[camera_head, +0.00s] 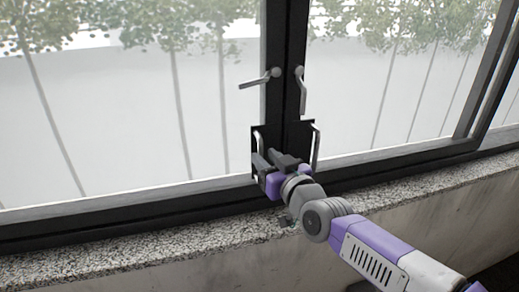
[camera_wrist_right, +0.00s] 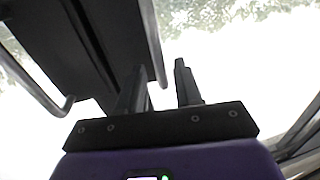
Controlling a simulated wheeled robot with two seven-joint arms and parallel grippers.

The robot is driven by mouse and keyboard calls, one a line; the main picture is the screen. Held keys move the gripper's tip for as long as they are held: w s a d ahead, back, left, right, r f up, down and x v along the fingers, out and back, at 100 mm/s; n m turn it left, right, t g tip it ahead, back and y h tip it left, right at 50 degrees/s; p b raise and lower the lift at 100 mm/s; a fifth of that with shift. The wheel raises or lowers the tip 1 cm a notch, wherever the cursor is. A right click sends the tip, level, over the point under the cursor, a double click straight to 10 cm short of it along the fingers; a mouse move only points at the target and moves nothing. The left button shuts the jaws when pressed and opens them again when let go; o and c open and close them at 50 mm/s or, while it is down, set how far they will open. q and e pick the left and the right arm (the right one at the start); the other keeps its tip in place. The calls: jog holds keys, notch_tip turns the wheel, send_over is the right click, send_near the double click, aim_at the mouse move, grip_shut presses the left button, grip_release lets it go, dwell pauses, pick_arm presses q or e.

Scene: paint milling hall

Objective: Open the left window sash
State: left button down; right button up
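The left window sash (camera_head: 110,150) looks closed against the right sash. Its lever handle (camera_head: 259,79) is turned out sideways to the left, nearly level. Below it, a metal pull handle (camera_head: 261,142) stands on a dark plate. My right gripper (camera_head: 274,160) is in front of the lower part of this plate, close to the pull handle. In the right wrist view its fingers (camera_wrist_right: 159,85) are apart, with bright background and part of a metal bar (camera_wrist_right: 153,40) showing past them. I cannot tell whether they touch a handle. My left gripper is out of view.
The right sash (camera_head: 370,95) has a lever handle (camera_head: 302,92) hanging down and its own pull handle (camera_head: 316,146) right of the gripper. A speckled stone sill (camera_head: 130,252) runs below the frame, under my right arm. The sill is bare on the left.

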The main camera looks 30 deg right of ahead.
aim_at(262, 154)
jog(key=shift+w+p, duration=0.3)
jog(key=shift+w, duration=1.4)
grip_shut()
